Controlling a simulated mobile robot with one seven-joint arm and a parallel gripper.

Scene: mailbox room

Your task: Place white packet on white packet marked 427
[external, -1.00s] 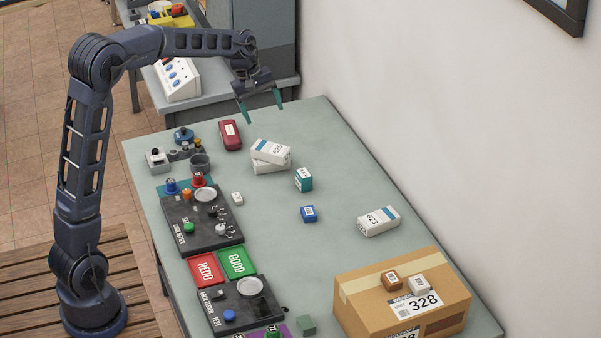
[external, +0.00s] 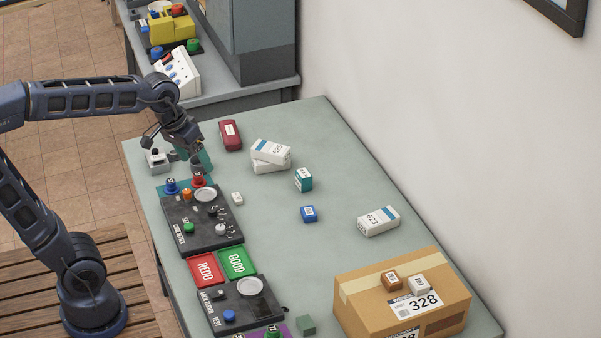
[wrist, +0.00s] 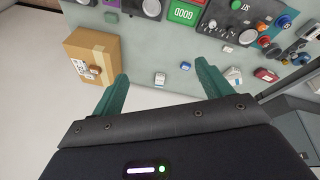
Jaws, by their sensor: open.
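Two white packets with blue bands lie stacked near the back of the table in the external view: an upper packet (external: 270,151) rests slightly askew on a lower packet (external: 271,167). Another white packet (external: 379,222), whose label seems to read 623, lies alone to the right; it also shows between my fingers in the wrist view (wrist: 160,78). I cannot read 427 on any packet.
A red case (external: 231,135) lies just left of the stack. A teal cube (external: 304,180) and a blue cube (external: 309,214) stand mid-table. Dark consoles (external: 182,215) line the left edge. A cardboard box (external: 360,315) marked 328 fills the front right. The table's middle is largely clear.

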